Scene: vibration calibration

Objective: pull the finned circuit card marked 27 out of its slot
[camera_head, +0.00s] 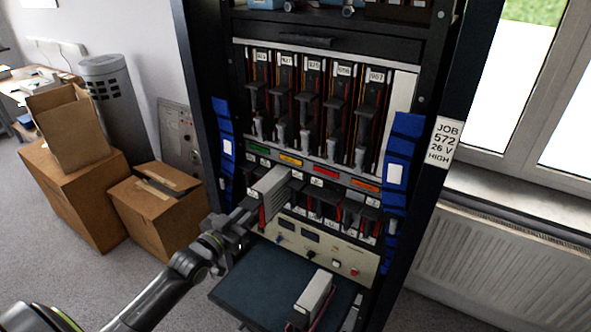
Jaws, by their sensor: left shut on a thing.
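A grey finned circuit card (268,190) stands out from the left part of the rack's lower card row, in front of the slots. Its number cannot be read here. My left gripper (240,220) is shut on the near lower end of this card. The jaws are dark and hide part of the card and its left neighbours. I cannot tell whether the card's back end is still inside a slot. My right gripper is not in view.
The upper row (313,100) holds several numbered cards. A teal shelf (262,285) juts out below the control panel (318,244), with another grey card-like block (314,297) on it. Blue holders (402,150) line the rack posts. Cardboard boxes (155,205) stand left on the floor.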

